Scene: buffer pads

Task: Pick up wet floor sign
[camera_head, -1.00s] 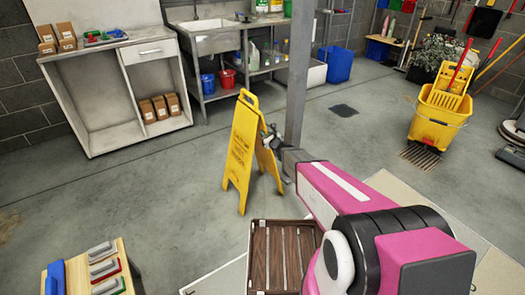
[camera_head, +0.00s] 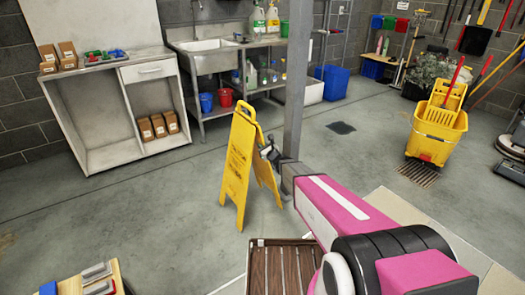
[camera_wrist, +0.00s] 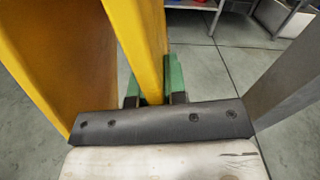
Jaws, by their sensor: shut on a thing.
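The yellow wet floor sign (camera_head: 238,165) stands upright and spread like an A in the middle of the head view, with dark print on its front panel. My gripper (camera_head: 270,153) is at its right side, and the sign partly hides the fingertips. In the wrist view the green-tipped fingers of my gripper (camera_wrist: 155,92) are shut on the edge of one yellow panel of the sign (camera_wrist: 140,40). Whether the sign's feet touch the floor is hard to tell.
A grey post (camera_head: 295,90) stands just right of the sign. A brown slatted crate (camera_head: 257,270) lies in front. A white cabinet (camera_head: 100,110) and a sink bench (camera_head: 205,65) stand behind. A yellow mop bucket (camera_head: 436,135) is to the right. Floor left of the sign is clear.

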